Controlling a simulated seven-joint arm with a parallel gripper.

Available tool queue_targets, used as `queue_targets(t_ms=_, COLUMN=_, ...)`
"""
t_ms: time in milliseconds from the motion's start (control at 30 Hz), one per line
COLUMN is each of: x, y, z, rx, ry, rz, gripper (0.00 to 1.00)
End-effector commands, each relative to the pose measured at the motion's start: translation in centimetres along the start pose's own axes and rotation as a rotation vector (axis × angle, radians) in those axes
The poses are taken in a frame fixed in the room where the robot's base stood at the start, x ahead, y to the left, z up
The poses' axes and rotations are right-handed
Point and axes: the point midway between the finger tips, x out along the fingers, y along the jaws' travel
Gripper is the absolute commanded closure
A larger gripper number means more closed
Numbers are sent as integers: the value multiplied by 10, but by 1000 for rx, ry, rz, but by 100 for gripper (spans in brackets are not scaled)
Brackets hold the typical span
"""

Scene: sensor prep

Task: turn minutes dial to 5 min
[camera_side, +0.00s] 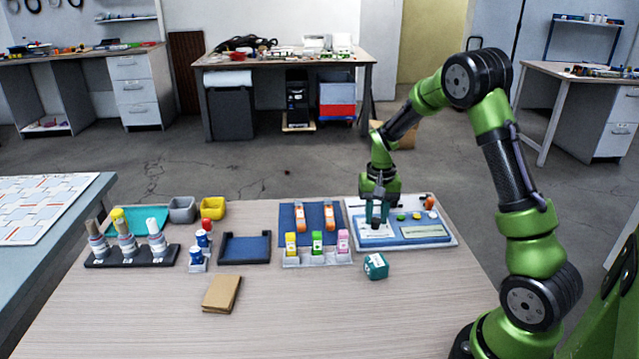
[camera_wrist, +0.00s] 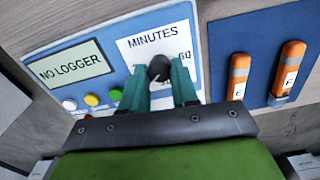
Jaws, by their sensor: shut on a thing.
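The minutes dial (camera_wrist: 159,68) is a small dark knob on a white plate marked "MINUTES" on a blue panel (camera_wrist: 195,17). In the wrist view my gripper (camera_wrist: 160,84) has its two teal fingers on either side of the knob, shut on it. Part of the number scale shows at the knob's right, with a "0" readable; the fingers hide the rest, and I cannot tell the dial's setting.
A display (camera_wrist: 72,64) reads "NO LOGGER", with white, yellow and green buttons (camera_wrist: 92,99) below it. Orange-and-white loggers (camera_wrist: 289,67) lie on a blue pad beside the panel. A teal cube (camera_side: 376,266) stands in front of the panel. The table's front middle is clear.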

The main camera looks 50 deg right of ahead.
Motion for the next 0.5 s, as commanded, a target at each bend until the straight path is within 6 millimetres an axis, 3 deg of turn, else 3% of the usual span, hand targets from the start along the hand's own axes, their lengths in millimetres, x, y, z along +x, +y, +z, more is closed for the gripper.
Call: queue_targets(t_ms=500, x=-1, y=0, z=-1, rx=-93, ry=2, rz=-1, gripper=100)
